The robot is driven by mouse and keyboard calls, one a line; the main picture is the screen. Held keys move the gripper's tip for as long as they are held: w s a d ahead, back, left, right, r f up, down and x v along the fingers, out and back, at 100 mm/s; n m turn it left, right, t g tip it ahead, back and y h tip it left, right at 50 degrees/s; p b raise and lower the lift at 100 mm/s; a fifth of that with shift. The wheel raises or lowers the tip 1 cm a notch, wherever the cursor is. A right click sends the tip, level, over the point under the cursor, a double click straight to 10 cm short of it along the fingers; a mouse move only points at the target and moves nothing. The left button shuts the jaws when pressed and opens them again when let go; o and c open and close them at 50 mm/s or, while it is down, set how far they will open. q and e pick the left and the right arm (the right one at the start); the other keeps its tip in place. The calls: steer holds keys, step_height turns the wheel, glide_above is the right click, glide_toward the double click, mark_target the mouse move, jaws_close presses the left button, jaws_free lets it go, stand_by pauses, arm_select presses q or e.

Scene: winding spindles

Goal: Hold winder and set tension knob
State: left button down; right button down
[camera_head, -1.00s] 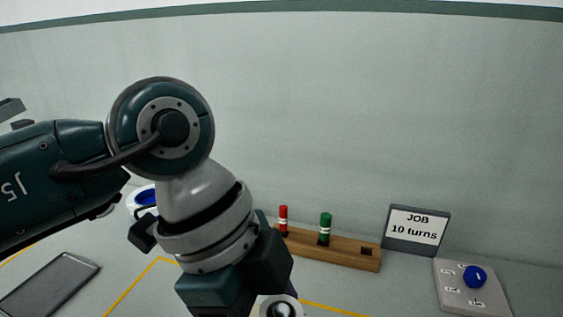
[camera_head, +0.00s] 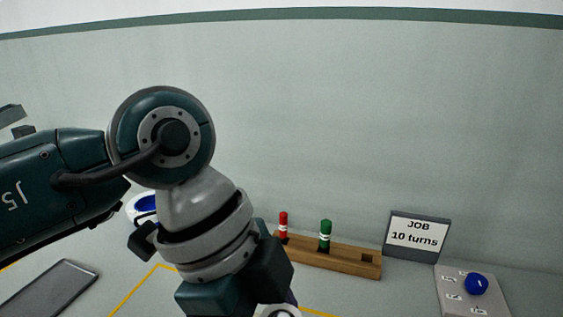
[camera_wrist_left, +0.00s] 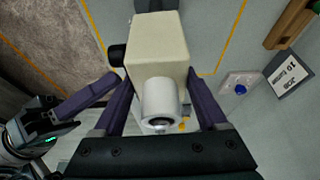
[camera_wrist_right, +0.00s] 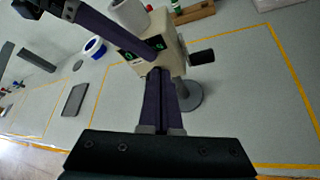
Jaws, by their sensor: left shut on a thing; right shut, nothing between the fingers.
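The winder (camera_wrist_left: 158,45) is a cream box with a white cylinder at one end. It shows in the left wrist view and in the right wrist view (camera_wrist_right: 172,62), with green displays, a dark handle and a round grey base. My left gripper (camera_wrist_left: 162,82) is shut on it, one purple finger along each side. My right gripper (camera_wrist_right: 160,75) is shut and empty, its tips close to the winder's near side; I cannot tell whether they touch. A blue knob (camera_head: 476,284) sits on a grey panel (camera_head: 450,300) at the right, also seen in the left wrist view (camera_wrist_left: 240,89).
A JOB 10 turns sign (camera_head: 417,236) stands behind the panel. A wooden rack (camera_head: 340,259) holds a red (camera_head: 283,228) and a green (camera_head: 325,236) spindle. A grey tray (camera_head: 50,288) and a blue-and-white ring (camera_head: 143,205) are at the left. Yellow lines mark the table.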

steer(key=s, duration=0.2)
steer(key=s+a, duration=0.1)
steer(key=s, duration=0.2)
steer(key=shift+s+a+r, duration=0.1)
steer(key=shift+s+a, duration=0.2)
steer(key=shift+s, duration=0.05)
arm_select(q)
jaws_free()
